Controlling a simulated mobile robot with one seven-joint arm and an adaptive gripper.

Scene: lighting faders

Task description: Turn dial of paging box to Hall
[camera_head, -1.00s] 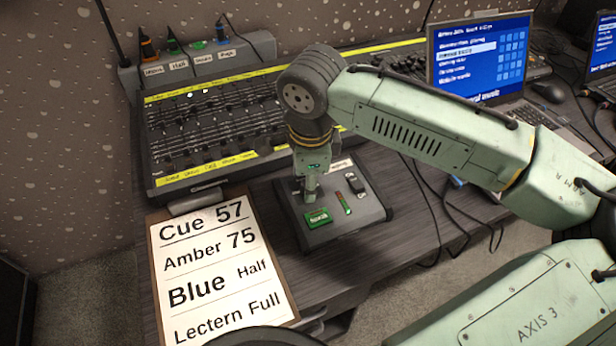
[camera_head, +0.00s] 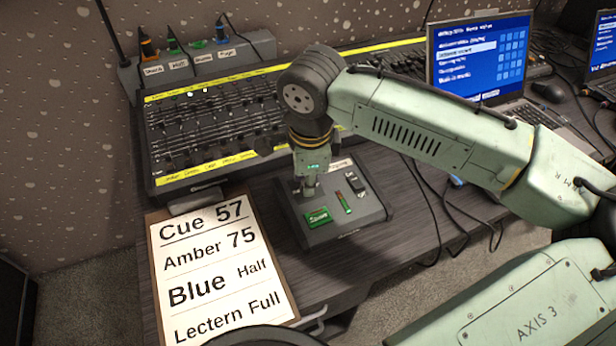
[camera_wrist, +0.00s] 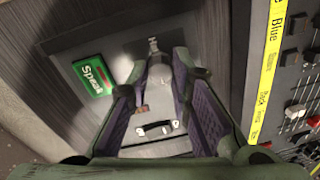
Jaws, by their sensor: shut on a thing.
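The paging box (camera_head: 352,224) is a dark grey box on the desk, with a green button (camera_head: 318,217) on its top. In the wrist view the button (camera_wrist: 92,77) reads "Speak". My gripper (camera_head: 306,190) points down over the box's left rear part. In the wrist view my gripper (camera_wrist: 161,65) has its purple-padded fingers on either side of a small grey dial (camera_wrist: 158,72) and is shut on it. The fingers cover much of the dial in the head view.
The fader console (camera_head: 215,125) stands right behind the box. A clipboard with a cue sheet (camera_head: 215,265) lies at the left. A laptop (camera_head: 480,65) and loose cables (camera_head: 440,205) are at the right.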

